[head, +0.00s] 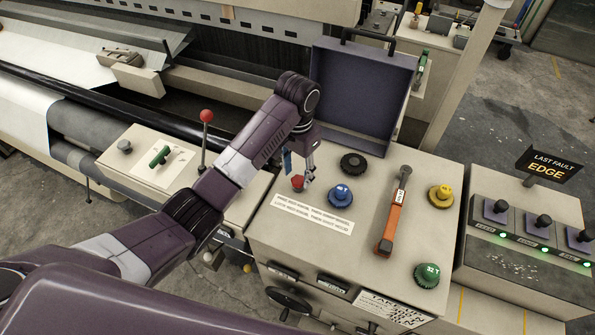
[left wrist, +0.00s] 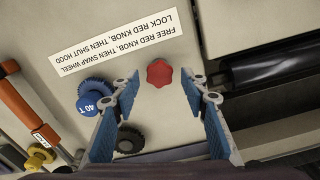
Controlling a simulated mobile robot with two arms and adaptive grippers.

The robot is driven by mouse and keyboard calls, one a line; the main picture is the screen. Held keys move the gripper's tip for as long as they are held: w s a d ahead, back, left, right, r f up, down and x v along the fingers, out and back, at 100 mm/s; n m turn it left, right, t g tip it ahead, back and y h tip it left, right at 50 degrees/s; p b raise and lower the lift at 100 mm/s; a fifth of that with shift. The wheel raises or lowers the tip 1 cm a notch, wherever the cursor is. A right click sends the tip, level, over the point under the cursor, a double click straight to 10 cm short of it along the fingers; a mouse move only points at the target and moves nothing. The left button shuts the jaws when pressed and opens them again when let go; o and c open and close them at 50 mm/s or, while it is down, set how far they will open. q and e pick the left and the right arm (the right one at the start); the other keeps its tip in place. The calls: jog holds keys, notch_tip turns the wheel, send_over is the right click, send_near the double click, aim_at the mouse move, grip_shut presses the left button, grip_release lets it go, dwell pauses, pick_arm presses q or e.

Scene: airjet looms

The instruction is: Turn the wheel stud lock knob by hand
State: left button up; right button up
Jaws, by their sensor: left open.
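The red lobed knob (head: 298,183) stands on the beige panel top (head: 320,255), left of the blue wheel. In the left wrist view the red knob (left wrist: 159,73) shows whole, just beyond the fingertips and between their lines. My left gripper (head: 299,168) is over the knob, pointing down, with blue-padded fingers. In the left wrist view its jaws (left wrist: 161,87) are open and empty. I cannot tell whether a fingertip touches the knob. A printed label (left wrist: 118,48) beside it tells of freeing and locking the red knob. My right gripper is not in view.
A blue wheel (head: 340,195) marked 40 T, a dark wheel (head: 353,163), a yellow wheel (head: 440,195) and a green 32 T wheel (head: 427,274) surround an orange-handled tool (head: 390,225). The hood (head: 362,95) stands open behind. A red-ball lever (head: 206,116) rises at left.

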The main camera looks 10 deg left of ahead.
pick_arm(q)
jog(key=shift+f, duration=0.15)
jog(key=shift+f, duration=0.9)
jog(key=shift+c, duration=0.2)
jog(key=c, duration=0.8)
jog(key=shift+r+n, duration=0.1)
jog(key=shift+n, duration=0.2)
jog(key=n, duration=0.2)
jog(key=shift+d+n, duration=0.15)
jog(key=shift+n, duration=0.25)
jog(key=o, duration=0.9)
